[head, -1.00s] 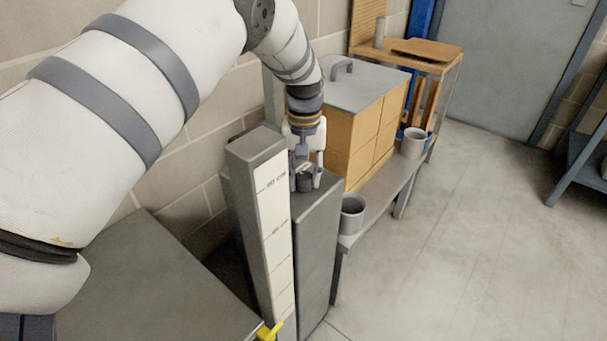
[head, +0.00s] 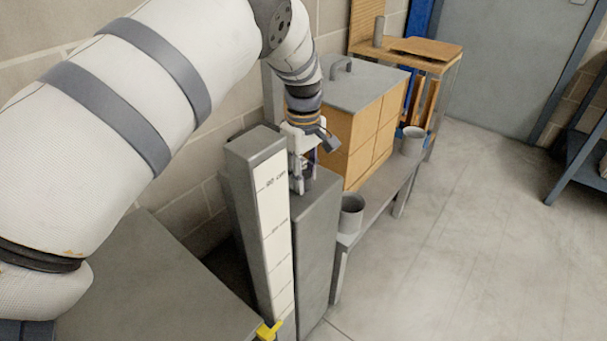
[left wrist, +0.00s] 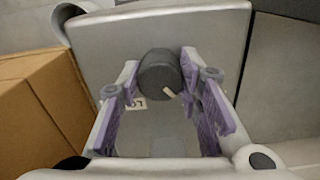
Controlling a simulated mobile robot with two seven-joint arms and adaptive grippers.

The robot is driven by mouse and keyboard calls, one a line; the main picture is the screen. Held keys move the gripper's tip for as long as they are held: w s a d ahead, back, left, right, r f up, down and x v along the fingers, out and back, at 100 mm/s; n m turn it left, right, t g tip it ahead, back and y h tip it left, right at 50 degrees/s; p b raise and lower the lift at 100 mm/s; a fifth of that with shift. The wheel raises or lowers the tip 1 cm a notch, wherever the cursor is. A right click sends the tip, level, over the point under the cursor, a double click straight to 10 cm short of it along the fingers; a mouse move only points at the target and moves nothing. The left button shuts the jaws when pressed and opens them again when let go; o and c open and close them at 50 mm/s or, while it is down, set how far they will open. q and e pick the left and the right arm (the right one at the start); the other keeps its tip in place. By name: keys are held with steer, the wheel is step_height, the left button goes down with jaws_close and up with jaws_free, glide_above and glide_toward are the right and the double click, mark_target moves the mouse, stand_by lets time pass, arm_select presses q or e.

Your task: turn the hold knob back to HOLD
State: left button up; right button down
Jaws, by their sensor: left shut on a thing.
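The hold knob (left wrist: 160,76) is a dark round knob with a pale pointer mark, on the grey top of a tall housing (head: 316,250). In the left wrist view the mark points toward the lower right of the picture. A small white label (left wrist: 137,104), only partly readable, lies by the knob's lower left. My left gripper (head: 303,184) points down at the housing top. In the left wrist view its purple-padded fingers (left wrist: 161,88) are on either side of the knob, shut on it. In the head view the fingers mostly hide the knob. My right gripper is not in view.
A grey post with a white centimetre scale (head: 275,235) stands close beside the housing. Orange-brown boxes (head: 362,140) and grey cups (head: 351,214) stand on a bench behind. A yellow part (head: 268,330) shows at the bottom.

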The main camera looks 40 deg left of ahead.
mark_target(304, 175)
arm_select(q)
steer(key=shift+s+n, duration=0.1)
steer(key=shift+n, duration=0.6)
steer(key=o, duration=1.2)
step_height(304, 175, up, 12)
